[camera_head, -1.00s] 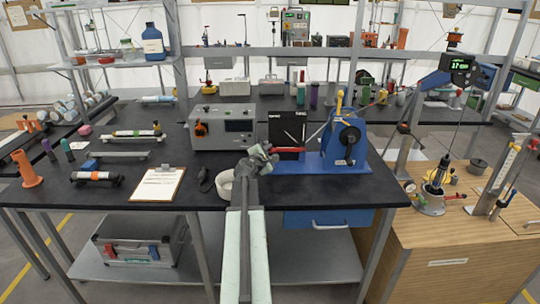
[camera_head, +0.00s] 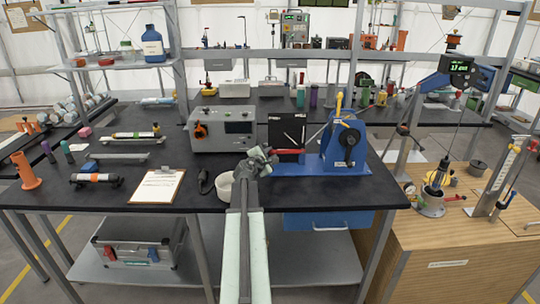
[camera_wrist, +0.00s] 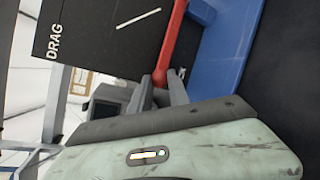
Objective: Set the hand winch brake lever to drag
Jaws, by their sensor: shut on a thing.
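The blue hand winch (camera_head: 343,145) stands on the right part of the black bench, on a blue base plate. Its red brake lever (camera_head: 288,151) points left from the winch, low across the front of a black panel (camera_head: 287,130). The panel also shows in the wrist view (camera_wrist: 100,30), with the word DRAG near its edge and a white line. My gripper (camera_head: 266,158) is at the lever's left end. In the wrist view my gripper's fingers (camera_wrist: 165,88) are closed around the end of the red lever (camera_wrist: 172,45). Their exact contact is partly hidden.
A grey instrument box (camera_head: 222,128) stands left of the panel. A clipboard (camera_head: 157,187) and a white cup-like ring (camera_head: 225,186) lie on the bench left of my arm. A wooden cabinet (camera_head: 450,240) with tools stands at the right.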

